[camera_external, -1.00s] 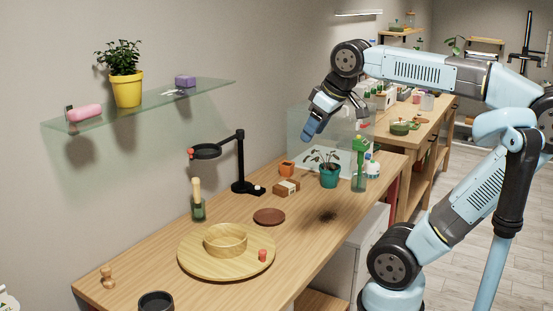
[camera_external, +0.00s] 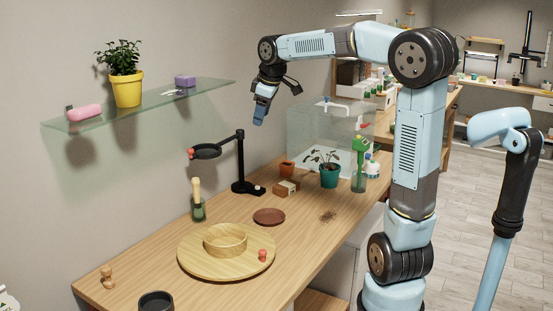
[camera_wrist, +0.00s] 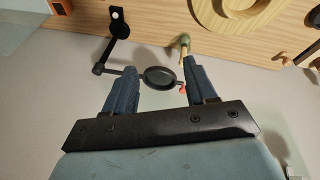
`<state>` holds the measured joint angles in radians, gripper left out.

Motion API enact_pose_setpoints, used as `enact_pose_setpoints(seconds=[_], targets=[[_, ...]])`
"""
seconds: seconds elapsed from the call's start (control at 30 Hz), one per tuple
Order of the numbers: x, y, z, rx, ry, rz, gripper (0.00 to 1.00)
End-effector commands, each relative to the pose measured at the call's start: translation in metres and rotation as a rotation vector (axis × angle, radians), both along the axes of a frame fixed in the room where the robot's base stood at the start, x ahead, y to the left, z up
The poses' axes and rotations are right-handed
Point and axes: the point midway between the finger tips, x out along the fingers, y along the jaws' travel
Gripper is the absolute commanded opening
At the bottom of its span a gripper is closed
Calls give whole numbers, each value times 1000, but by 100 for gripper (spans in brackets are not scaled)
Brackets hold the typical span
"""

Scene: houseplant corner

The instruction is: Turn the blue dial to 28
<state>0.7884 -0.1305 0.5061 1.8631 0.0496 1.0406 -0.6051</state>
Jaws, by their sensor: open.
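No blue dial can be made out in either view. My gripper (camera_external: 261,113) hangs in the air with its blue fingers pointing down, above the table and near the magnifier stand. In the wrist view my gripper (camera_wrist: 157,78) is open, with two dark blue fingers apart and nothing gripped. The magnifier's round lens (camera_wrist: 160,77) shows between the fingers in that view, farther off and apart from them.
The black magnifier stand (camera_external: 240,165) rises from the wooden table (camera_external: 290,236). A glass shelf (camera_external: 150,107) carries a yellow pot (camera_external: 127,89). A glass tank (camera_external: 305,128), teal pot (camera_external: 329,177) and wooden turntable (camera_external: 195,262) stand around.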

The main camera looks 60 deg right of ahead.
Motion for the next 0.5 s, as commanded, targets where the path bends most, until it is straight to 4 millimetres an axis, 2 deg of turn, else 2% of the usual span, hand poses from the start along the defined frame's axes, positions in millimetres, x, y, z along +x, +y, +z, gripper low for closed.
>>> enact_pose_setpoints(seconds=[0.03,0.2,0.37,0.5], targets=[[11,-18,-5,10,3,7,56],[40,-68,-18,36,0,56,56],[59,-122,-28,68,-29,97,56],[68,-173,-34,96,-71,127,56]])
